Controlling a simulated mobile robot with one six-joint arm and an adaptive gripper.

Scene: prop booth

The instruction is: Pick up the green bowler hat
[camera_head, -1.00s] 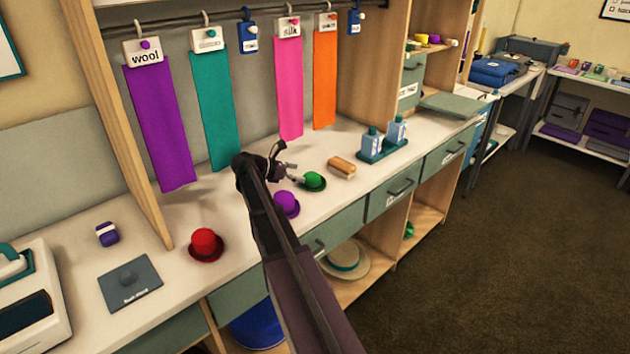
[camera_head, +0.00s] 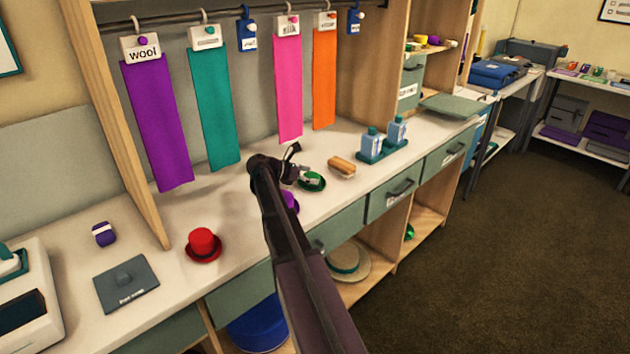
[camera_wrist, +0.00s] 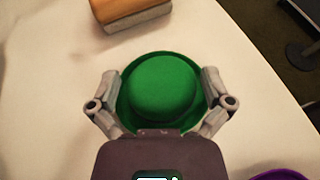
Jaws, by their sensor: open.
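The green bowler hat (camera_head: 315,182) sits on the white counter, crown up. My gripper (camera_head: 303,176) is at the hat, partly covering it in the head view. In the wrist view the green bowler hat (camera_wrist: 163,86) fills the space between the two fingers of my open gripper (camera_wrist: 160,84). One finger stands at the left side of the brim and one at the right, close to it or over its edge. I cannot tell whether they touch it.
A purple hat (camera_head: 291,201) stands close by, partly behind my arm. A wooden brush (camera_head: 342,166) lies just beyond the green hat. A red hat (camera_head: 203,244) stands to the left. Bottles on a teal tray (camera_head: 370,157) stand to the right. Hanging cloth strips line the back.

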